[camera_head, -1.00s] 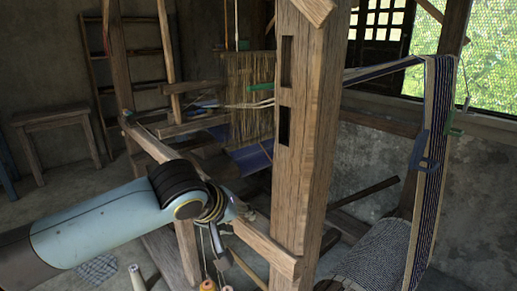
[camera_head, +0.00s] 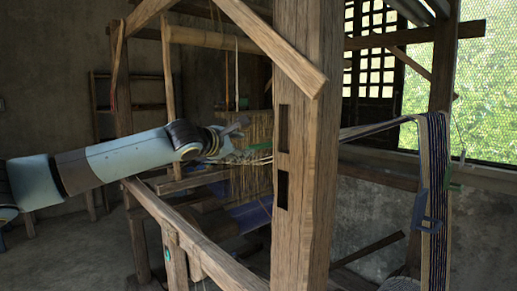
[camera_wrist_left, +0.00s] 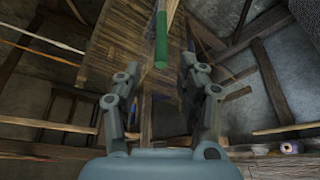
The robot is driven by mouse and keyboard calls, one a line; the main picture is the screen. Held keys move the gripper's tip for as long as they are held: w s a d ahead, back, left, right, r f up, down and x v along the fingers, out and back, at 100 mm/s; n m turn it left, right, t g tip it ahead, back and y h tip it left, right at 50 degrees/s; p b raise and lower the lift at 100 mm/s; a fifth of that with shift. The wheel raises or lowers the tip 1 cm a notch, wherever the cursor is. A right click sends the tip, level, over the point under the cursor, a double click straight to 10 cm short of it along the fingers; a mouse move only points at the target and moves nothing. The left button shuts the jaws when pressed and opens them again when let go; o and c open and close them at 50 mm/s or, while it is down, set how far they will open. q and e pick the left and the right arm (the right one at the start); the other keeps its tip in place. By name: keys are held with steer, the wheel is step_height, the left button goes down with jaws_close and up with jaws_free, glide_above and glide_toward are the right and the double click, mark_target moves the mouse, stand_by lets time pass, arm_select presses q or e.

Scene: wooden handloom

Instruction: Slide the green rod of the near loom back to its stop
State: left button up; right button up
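The green rod (camera_wrist_left: 161,40) shows in the left wrist view, ahead of my left gripper and pointing toward the gap between its fingers. My left gripper (camera_wrist_left: 160,70) is open, with a finger on each side and clear space between each finger and the rod. In the head view my left gripper (camera_head: 238,135) is beside the reed of the near loom (camera_head: 258,180), left of the thick front post. The green rod (camera_head: 260,149) is small there and partly hidden by the gripper and post. My right gripper is not in view.
The thick wooden post (camera_head: 300,200) stands right of my gripper, with a diagonal brace (camera_head: 270,45) above. A long side beam (camera_head: 190,230) runs below my arm. Striped warp (camera_head: 435,170) hangs at the right with a blue frame (camera_head: 422,210).

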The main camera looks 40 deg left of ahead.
mark_target(255, 146)
arm_select(q)
steer(key=x, duration=1)
steer(key=shift+w+d+f, duration=0.1)
steer(key=shift+d+f, duration=0.05)
steer(key=shift+c, duration=0.4)
jaws_close()
